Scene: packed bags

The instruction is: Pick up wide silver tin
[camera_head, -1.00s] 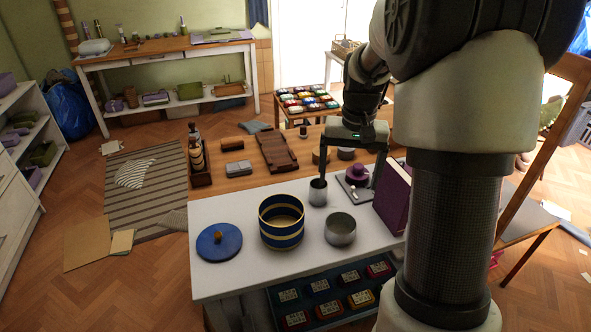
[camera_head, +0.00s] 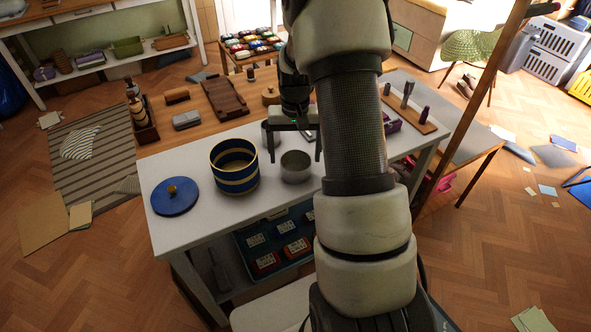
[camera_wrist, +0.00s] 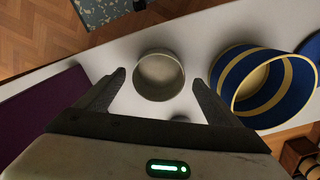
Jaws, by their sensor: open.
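The wide silver tin (camera_head: 295,168) stands upright and open-topped on the white worktop (camera_head: 205,218), right of the blue-and-gold striped tin. In the wrist view the wide silver tin (camera_wrist: 159,76) lies ahead of my gripper, centred between the fingers. My gripper (camera_head: 295,157) is open and empty, with its fingers pointing down just behind the tin in the head view. In the wrist view my gripper (camera_wrist: 158,82) has its fingertips spread wider than the tin. I cannot tell their exact height above the worktop.
The striped tin (camera_head: 233,167) stands close by; it also shows in the wrist view (camera_wrist: 262,88) beside one finger. A blue lid (camera_head: 174,197) lies at the left. A narrower silver tin (camera_head: 267,137) is partly hidden behind my gripper. A purple item (camera_wrist: 40,115) lies opposite.

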